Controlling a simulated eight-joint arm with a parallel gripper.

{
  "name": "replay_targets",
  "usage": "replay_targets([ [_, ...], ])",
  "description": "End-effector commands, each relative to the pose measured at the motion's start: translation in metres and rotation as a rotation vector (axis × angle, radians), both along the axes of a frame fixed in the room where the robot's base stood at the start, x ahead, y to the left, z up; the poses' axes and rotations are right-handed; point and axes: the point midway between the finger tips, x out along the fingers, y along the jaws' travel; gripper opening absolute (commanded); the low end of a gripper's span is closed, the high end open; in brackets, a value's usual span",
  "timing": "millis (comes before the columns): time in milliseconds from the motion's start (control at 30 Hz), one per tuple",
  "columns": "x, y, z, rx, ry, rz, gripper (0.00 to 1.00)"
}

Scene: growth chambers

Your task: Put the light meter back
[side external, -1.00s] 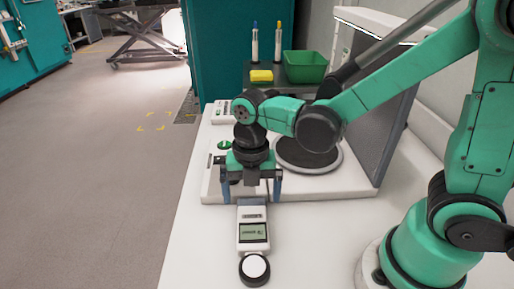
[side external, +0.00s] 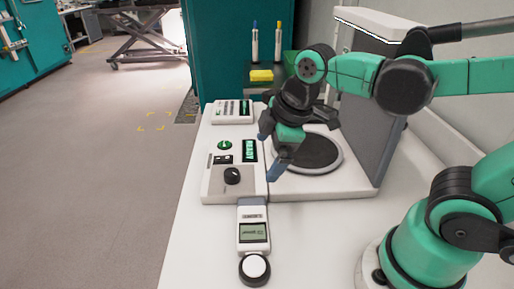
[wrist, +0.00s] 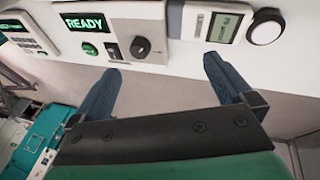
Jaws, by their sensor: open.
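The light meter (side external: 253,232) is a white handheld unit with a small green display and a round white sensor disc in a black ring at its near end. It lies on the white bench, its far end against the front of the control panel. It also shows at the top right of the wrist view (wrist: 222,27). My gripper (side external: 271,158) is raised and tilted over the right edge of the control panel, apart from the meter. In the wrist view its two blue fingers (wrist: 160,75) are spread wide with nothing between them.
The control panel (side external: 215,187) has a black knob, a green button and a READY display. A round dark plate (side external: 307,153) sits right of it, before a grey upright housing (side external: 370,130). A keypad device (side external: 232,111), yellow block (side external: 262,76) and two pens stand behind.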

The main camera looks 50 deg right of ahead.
Motion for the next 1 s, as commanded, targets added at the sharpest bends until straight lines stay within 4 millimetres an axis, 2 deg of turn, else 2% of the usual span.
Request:
replay_targets([
  [100,-0.004,-0.011,0.001,0.163,-0.099,-0.381,1.00],
  [200,-0.005,-0.017,0.001,0.288,-0.161,-0.618,1.00],
  [300,-0.005,-0.021,0.002,0.374,-0.198,-0.761,1.00],
  [467,-0.005,-0.023,0.002,0.424,-0.216,-0.841,1.00],
  [1000,-0.005,-0.022,0.002,0.422,-0.213,-0.838,1.00],
])
